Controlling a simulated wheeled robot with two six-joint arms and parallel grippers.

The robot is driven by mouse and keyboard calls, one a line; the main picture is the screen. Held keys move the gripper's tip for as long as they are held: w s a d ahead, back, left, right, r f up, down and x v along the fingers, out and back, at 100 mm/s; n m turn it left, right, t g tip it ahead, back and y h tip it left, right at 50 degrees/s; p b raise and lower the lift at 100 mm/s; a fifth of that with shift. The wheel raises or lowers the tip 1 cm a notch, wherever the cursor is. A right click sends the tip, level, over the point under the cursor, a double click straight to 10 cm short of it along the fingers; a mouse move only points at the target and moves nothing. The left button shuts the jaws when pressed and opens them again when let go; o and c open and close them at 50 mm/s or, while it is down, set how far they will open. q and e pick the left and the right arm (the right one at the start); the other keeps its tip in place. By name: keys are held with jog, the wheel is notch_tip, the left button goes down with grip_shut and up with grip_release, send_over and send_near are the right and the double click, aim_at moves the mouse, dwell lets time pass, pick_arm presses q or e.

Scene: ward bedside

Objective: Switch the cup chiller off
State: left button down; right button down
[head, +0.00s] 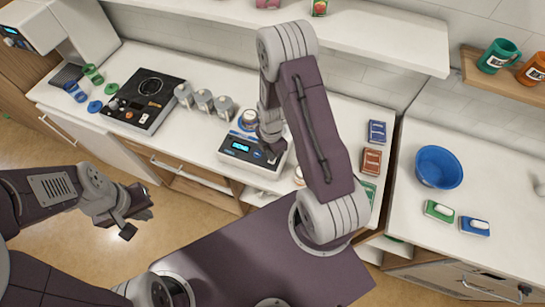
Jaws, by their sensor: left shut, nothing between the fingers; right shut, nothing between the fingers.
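The cup chiller is a white box (228,158) with a lit blue display, on the counter in the middle of the head view. A white and blue cup (249,118) stands at its back. My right gripper (272,153) is shut and empty, pointing down at the right end of the chiller's front panel. It hides that part of the panel, and I cannot tell whether it touches. My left gripper (134,220) is shut and empty, over the floor in front of the counter at the left.
Several grey canisters (204,101) stand left of the chiller, beside a black hob (145,100). Blue and brown boxes (371,160) lie to the right. A blue bowl (438,167) sits on the right counter. A white shelf (390,40) runs above.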

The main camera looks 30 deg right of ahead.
jog(key=shift+f+b, duration=0.9)
jog(key=shift+f, duration=0.15)
dwell(0.9)
notch_tip(320, 180, up, 7)
jog(key=p, duration=0.6)
jog(key=shift+r, duration=0.1)
jog(key=shift+f, duration=0.2)
